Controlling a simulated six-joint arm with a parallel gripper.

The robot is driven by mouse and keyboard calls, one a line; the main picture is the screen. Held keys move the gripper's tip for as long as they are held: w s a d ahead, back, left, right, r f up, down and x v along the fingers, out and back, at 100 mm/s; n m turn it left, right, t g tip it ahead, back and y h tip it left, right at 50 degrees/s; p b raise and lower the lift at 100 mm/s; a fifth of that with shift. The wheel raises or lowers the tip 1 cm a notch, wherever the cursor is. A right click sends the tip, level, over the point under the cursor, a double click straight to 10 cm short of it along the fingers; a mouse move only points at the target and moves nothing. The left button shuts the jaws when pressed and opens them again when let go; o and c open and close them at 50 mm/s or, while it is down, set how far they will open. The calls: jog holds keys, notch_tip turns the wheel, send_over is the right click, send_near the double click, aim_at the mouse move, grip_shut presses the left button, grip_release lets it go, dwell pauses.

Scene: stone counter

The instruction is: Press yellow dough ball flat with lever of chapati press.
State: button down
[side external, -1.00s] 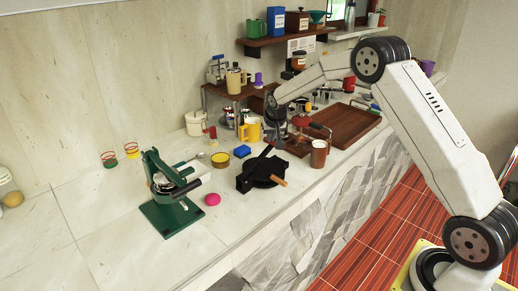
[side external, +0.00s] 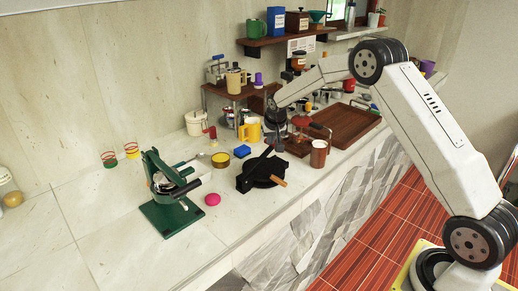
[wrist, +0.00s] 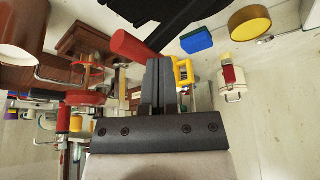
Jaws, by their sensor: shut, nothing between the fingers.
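The black chapati press (side external: 258,182) stands near the counter's front edge, with an orange-brown handle at its front right. In the wrist view its black body (wrist: 165,14) is at the top, with a red grip (wrist: 132,46) by it that appears to be the lever's end. I see no yellow dough ball; whether it is inside the press I cannot tell. My gripper (wrist: 160,66) is shut and empty, its fingertips just below the red grip in that view, apparently apart from it. In the side view my gripper (side external: 275,134) is above and behind the press.
A green press (side external: 170,205) stands farther left. The left front counter is clear.

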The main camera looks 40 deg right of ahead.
jog(key=shift+w+d+f, duration=0.2)
dwell(0.9)
jog(key=shift+d+f, duration=0.65)
jog(key=shift+f, duration=0.25)
jog(key=shift+d+f, duration=0.65)
jog(key=shift+f, duration=0.2)
dwell(4.4)
jog(key=shift+r, duration=0.1)
dwell(0.4)
